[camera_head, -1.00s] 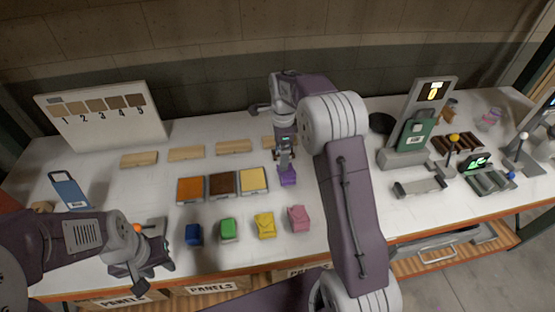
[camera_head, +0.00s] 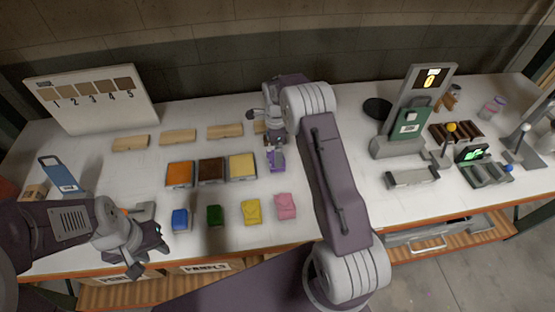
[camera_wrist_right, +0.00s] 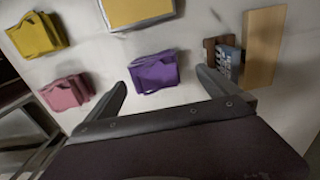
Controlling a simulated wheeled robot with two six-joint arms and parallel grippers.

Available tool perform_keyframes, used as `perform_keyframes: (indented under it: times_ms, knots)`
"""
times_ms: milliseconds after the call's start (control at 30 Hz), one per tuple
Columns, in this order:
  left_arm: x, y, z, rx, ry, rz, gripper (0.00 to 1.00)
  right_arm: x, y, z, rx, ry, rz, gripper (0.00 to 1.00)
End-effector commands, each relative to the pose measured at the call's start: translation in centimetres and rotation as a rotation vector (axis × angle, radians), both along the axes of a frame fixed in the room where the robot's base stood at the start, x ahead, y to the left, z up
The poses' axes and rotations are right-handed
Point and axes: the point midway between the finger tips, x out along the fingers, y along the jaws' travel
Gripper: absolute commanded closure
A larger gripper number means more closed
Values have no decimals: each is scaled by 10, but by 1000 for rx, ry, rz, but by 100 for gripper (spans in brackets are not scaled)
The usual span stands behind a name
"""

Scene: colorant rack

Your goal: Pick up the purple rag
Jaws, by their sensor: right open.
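The purple rag (camera_head: 277,163) is a small folded cloth lying on the white table, right of the yellow panel sample in the head view. In the right wrist view the rag (camera_wrist_right: 153,72) lies just beyond and between the finger tips. My right gripper (camera_wrist_right: 161,82) is open and empty, one finger to each side of the rag's near edge. In the head view my right wrist covers most of that gripper, just above the rag. My left gripper (camera_head: 150,260) is at the table's front left, fingers apart with nothing between them.
Orange, brown and yellow (camera_head: 242,166) panels lie behind. A wooden block (camera_wrist_right: 263,45) and small dark item (camera_wrist_right: 222,55) sit near my right finger.

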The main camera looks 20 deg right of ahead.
Motion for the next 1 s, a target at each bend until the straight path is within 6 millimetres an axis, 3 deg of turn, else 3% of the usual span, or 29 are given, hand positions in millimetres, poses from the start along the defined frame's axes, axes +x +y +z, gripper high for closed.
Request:
perform_keyframes:
  times_ms: [167,300,533,567,767,1000]
  knots:
    - [0,0,18,0,0,0,64,-9,1,-26,1,9,1,0]
    - [0,0,19,0,0,0,64,-8,1,-47,1,3,1,0]
    - [0,0,18,0,0,0,64,-7,1,-50,1,2,1,0]
    - [0,0,18,0,0,0,64,-7,1,-50,1,2,1,6]
    - [0,0,18,0,0,0,64,-7,1,-50,1,2,1,61]
    - [0,0,18,0,0,0,64,-7,1,-49,0,1,1,64]
